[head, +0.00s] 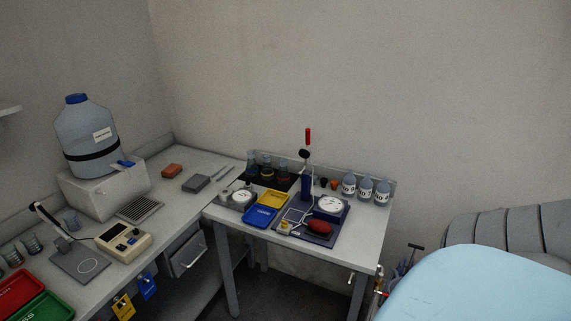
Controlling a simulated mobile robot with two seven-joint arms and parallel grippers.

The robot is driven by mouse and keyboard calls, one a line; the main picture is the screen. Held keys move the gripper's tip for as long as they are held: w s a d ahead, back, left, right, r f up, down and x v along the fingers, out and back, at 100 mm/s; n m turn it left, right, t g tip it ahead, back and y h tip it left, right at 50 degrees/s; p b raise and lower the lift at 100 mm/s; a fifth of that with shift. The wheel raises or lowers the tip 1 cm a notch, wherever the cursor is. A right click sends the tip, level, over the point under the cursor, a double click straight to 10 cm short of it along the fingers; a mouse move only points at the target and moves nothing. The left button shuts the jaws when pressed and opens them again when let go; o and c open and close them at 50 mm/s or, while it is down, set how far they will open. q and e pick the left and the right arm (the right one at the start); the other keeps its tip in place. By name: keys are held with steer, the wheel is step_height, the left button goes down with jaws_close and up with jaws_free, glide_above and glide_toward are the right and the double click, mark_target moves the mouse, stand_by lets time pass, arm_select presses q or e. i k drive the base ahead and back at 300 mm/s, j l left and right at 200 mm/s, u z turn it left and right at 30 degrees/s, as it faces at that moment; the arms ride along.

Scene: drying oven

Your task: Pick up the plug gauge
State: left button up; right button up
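I cannot single out the plug gauge with certainty at this size. A thin grey rod-like item (222,173) lies on the left bench beside a dark grey block (196,184); I cannot tell whether it is the gauge. On the small table, a stand with a red-tipped lever (308,137) rises behind a round white dial (331,205) and a red rounded item (320,227). Neither of my grippers shows in the head view.
The small table (352,254) also holds a yellow tray (273,199), a blue tray (260,216), dark flasks and several bottles (365,188). The left bench carries a large bottle (86,138) and a meter (123,241). A light-blue surface (480,285) fills the lower right.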

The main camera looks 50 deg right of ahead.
mark_target(248, 184)
steer(key=z, duration=1.4)
